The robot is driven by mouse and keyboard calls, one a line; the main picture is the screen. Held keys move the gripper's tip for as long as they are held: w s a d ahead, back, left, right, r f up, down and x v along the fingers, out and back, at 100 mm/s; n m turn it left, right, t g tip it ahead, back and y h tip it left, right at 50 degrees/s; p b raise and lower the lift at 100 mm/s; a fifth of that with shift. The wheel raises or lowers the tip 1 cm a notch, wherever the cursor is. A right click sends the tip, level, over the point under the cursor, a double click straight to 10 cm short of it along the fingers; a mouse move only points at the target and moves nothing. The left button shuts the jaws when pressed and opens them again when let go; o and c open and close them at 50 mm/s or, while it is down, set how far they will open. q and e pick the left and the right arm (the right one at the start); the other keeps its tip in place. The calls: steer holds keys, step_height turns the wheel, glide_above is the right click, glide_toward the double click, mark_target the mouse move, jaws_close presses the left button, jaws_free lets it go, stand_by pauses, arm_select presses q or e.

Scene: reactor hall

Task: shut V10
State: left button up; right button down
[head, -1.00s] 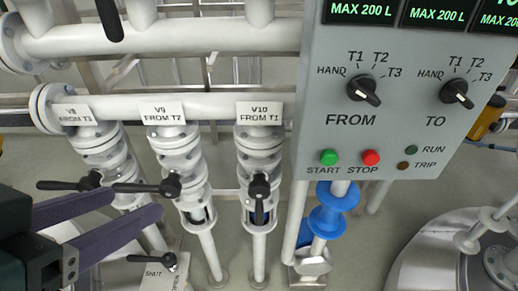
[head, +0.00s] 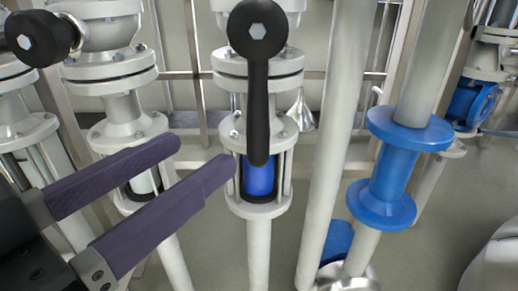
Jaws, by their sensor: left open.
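The V10 valve (head: 288,62) is at the upper centre of the head view, a white flanged body on a vertical pipe. Its black lever (head: 258,105) hangs straight down from a hex-bolted hub, in line with the pipe. Below it is a sight glass (head: 260,184) with blue inside. The V10 label is out of view now; it shows in the earlier view. My left gripper (head: 204,154), with two purple fingers, is open and empty. Its fingertips are left of the lever's lower end, the nearer one overlapping the sight-glass section in the picture. I cannot tell whether it touches anything. My right gripper is not in view.
The V9 lever hub (head: 38,38) is at the upper left, its lever leaving the frame to the left. The V9 sight glass (head: 146,182) is behind my fingers. A white post (head: 326,150) and a blue flanged pipe piece (head: 394,175) stand to the right.

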mark_target(252, 141)
arm_select(q)
steer(key=shift+h, duration=0.3)
steer(key=w+d+b, duration=0.1)
steer(key=w, duration=0.1)
steer(key=w+d+f+b, duration=0.1)
steer(key=w+d, duration=0.1)
steer(key=w, duration=0.1)
steer(key=w+d+f+b, duration=0.1)
steer(key=w+d+b, duration=0.1)
steer(key=shift+w+d+f, duration=0.15)
steer(key=shift+w, duration=0.15)
steer(key=shift+w+d, duration=0.3)
steer(key=shift+w, duration=0.15)
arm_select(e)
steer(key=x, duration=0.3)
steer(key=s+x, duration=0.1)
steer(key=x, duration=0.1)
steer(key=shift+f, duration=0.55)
arm_select(q)
jaws_close()
